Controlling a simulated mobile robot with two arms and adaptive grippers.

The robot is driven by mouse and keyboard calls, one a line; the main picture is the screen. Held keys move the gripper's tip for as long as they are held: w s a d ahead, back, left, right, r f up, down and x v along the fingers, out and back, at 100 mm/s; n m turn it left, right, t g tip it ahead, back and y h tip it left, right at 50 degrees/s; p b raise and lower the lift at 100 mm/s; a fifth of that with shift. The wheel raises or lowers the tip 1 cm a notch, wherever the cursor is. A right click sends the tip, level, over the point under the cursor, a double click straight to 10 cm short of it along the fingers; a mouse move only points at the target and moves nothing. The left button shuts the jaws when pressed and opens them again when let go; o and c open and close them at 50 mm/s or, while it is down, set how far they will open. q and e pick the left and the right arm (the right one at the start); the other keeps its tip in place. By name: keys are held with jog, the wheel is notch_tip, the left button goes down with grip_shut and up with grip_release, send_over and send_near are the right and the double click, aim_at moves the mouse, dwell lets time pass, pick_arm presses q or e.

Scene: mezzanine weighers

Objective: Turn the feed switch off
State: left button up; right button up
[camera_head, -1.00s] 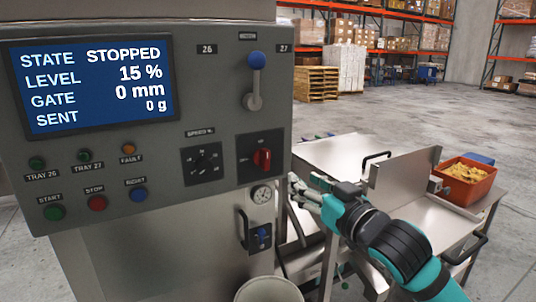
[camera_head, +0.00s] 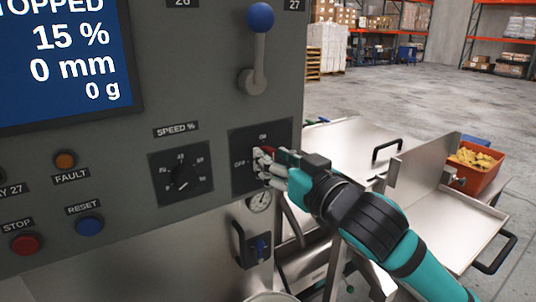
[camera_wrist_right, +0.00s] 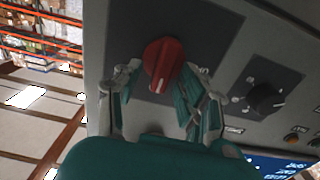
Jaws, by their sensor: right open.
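The feed switch is a red rotary knob (camera_wrist_right: 162,62) on a dark square plate (camera_head: 242,178) marked ON and OFF, on the grey control panel. In the head view my right gripper (camera_head: 264,163) is at the plate and hides most of the knob; a bit of red shows above the fingers. In the right wrist view my right gripper (camera_wrist_right: 160,92) is open, with one finger on each side of the knob. I cannot tell whether the fingers touch it. The knob's white mark points down in that view. My left gripper is not in view.
A black speed dial (camera_head: 183,175) sits left of the switch. A lever with a blue ball (camera_head: 260,17) stands above it. A gauge (camera_head: 260,200) and a handle (camera_head: 238,243) are below. A steel tray (camera_head: 455,232) and an orange bin of yellow pieces (camera_head: 474,170) are at right.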

jog(key=shift+s+r, duration=0.1)
jog(key=shift+s, duration=0.15)
jog(key=shift+c, duration=0.5)
grip_shut()
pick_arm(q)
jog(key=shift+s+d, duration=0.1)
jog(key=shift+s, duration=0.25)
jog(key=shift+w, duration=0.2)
